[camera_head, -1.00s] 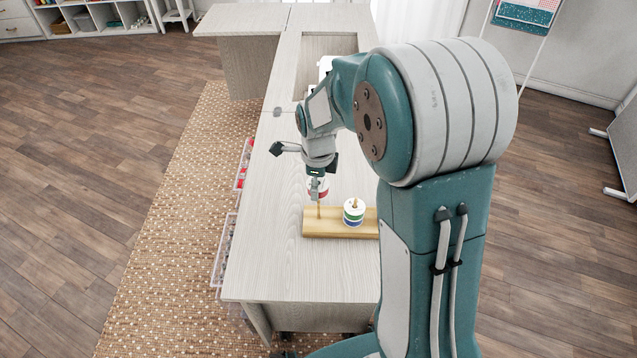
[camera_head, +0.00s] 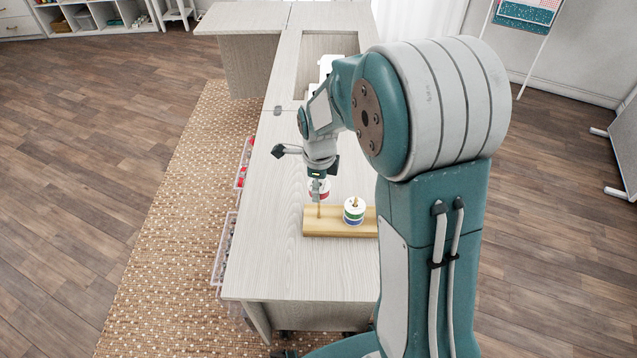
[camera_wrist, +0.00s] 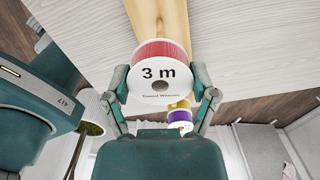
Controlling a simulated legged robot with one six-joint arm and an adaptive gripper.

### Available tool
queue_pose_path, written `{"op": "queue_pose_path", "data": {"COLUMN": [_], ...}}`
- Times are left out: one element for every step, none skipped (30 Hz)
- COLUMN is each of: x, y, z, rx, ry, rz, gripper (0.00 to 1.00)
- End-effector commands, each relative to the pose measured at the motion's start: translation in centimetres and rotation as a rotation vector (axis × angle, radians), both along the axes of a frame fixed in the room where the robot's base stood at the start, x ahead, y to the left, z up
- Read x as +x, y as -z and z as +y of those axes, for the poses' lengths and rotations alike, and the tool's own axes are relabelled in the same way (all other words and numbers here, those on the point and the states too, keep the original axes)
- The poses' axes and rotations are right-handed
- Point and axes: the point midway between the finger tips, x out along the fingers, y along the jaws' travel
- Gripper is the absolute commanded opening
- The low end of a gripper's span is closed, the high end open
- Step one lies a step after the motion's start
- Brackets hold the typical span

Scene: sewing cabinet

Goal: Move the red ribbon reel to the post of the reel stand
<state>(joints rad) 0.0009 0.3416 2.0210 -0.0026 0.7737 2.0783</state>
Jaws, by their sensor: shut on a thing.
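The red ribbon reel (camera_wrist: 160,50) shows large in the wrist view, with a white "3 m" label face and a centre hole. My gripper (camera_wrist: 160,88) is shut on it, with one finger on each side. In the head view my gripper (camera_head: 318,184) partly hides the reel. There, the reel appears at the bare post (camera_head: 319,211) on the left end of the wooden reel stand (camera_head: 340,230). I cannot tell whether the reel is above the post or behind it. The stand's wood (camera_wrist: 158,15) also shows beyond the reel in the wrist view.
A purple reel (camera_wrist: 180,118) shows beside the held reel in the wrist view. My arm hides the stand's right end. The pale cabinet top (camera_head: 275,210) is clear on the left.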

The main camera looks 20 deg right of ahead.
Motion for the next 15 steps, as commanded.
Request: {"op": "queue_pose_path", "data": {"x": [-0.02,-0.02,-0.03,-0.03,-0.03,-0.03,-0.03,-0.03,-0.02,-0.03,-0.03,-0.03,-0.03,-0.03,-0.03], "y": [0.16,0.23,0.34,0.41,0.48,0.58,0.64,0.69,0.73,0.73,0.72,0.71,0.71,0.7,0.7], "z": [0.0,0.0,0.0,0.0,0.0,0.0,0.0,0.0,0.0,0.0,0.0,0.0,0.0,0.0,0.0], "rx": [0.0,0.0,0.0,0.0,0.0,0.0,0.0,0.0,0.0,0.0,0.0,0.0,0.0,0.0,0.0], "ry": [0.0,0.0,0.0,0.0,0.0,0.0,0.0,0.0,0.0,0.0,0.0,0.0,0.0,0.0,0.0], "rz": [0.001,0.001,0.001,0.001,0.001,0.001,0.001,0.0,0.0,0.0,0.0,-0.001,-0.001,-0.001,-0.001], "gripper": [0.38,0.38,0.38,0.38,0.38,0.38,0.38,0.38,0.38,0.38,0.38,0.38,0.38,0.38,0.38]}}
